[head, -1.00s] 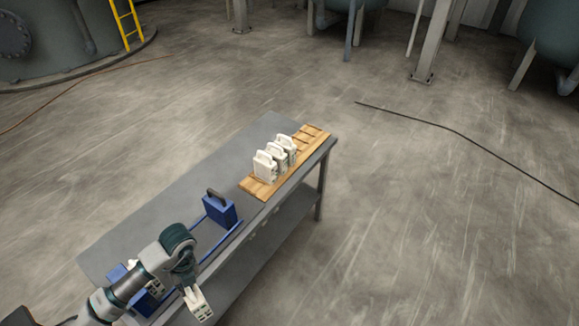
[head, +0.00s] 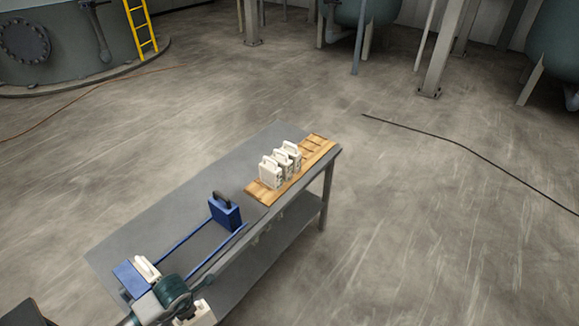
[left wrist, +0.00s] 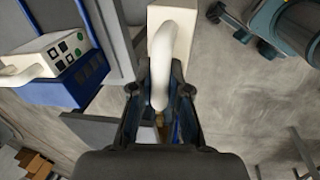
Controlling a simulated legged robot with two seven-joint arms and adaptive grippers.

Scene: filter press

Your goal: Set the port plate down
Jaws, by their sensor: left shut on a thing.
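My left gripper (left wrist: 160,95) is shut on the white handle (left wrist: 165,50) of a port plate. The held plate's body (left wrist: 178,18) is partly hidden behind the handle and fingers. In the head view the held plate (head: 201,314) hangs beside the table's near edge at the bottom, mostly covered by my wrist. Another white plate (head: 146,267) stands in the blue press frame (head: 180,241) against its near end block, and shows its ports in the left wrist view (left wrist: 50,54). Several white plates (head: 281,164) stand upright on the wooden rack (head: 265,194). My right gripper is not in view.
The grey table (head: 150,220) carries the frame and rack. A blue end block (head: 225,213) with a dark handle stands at the frame's far end. The rack's far part (head: 316,146) is free of plates. Open concrete floor lies right of the table.

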